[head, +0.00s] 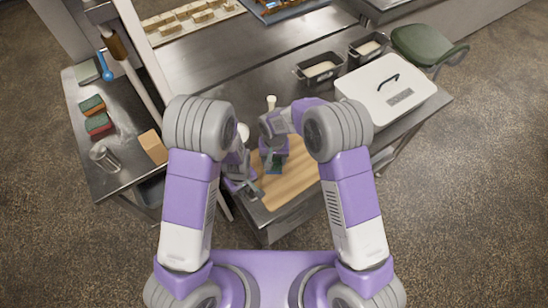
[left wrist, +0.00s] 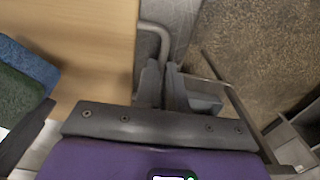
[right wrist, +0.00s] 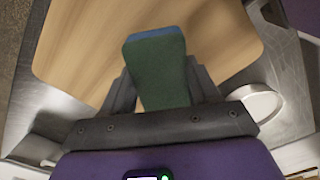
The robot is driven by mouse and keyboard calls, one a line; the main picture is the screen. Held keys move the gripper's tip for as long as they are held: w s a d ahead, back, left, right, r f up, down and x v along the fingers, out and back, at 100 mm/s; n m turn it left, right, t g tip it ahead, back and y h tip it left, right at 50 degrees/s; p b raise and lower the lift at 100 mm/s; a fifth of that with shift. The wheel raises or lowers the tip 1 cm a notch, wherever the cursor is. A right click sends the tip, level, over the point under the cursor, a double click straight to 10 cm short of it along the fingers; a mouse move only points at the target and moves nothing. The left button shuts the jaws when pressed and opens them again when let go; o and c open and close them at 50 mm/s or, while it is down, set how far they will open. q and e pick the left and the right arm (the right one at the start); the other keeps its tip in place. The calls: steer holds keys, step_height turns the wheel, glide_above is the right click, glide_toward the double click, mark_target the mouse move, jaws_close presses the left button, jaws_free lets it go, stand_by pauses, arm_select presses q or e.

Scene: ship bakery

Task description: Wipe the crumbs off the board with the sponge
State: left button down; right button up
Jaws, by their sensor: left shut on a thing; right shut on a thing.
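The wooden board (head: 296,180) lies on the steel counter; it also shows in the left wrist view (left wrist: 95,60) and the right wrist view (right wrist: 110,45). I cannot make out crumbs on it. My right gripper (head: 274,160) is shut on the green and blue sponge (right wrist: 158,70), over the board; whether the sponge touches the board is unclear. The sponge also shows in the left wrist view (left wrist: 25,85). My left gripper (head: 252,192) is at the board's near left edge, shut on a grey metal loop handle (left wrist: 160,35) beside that edge.
A white round dish (right wrist: 262,103) stands beside the board. Sponges (head: 98,124), a metal cup (head: 104,158) and a tan block (head: 151,146) stand on the left counter (head: 125,125).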

steer(key=shift+f, duration=1)
steer(key=shift+a, duration=0.15)
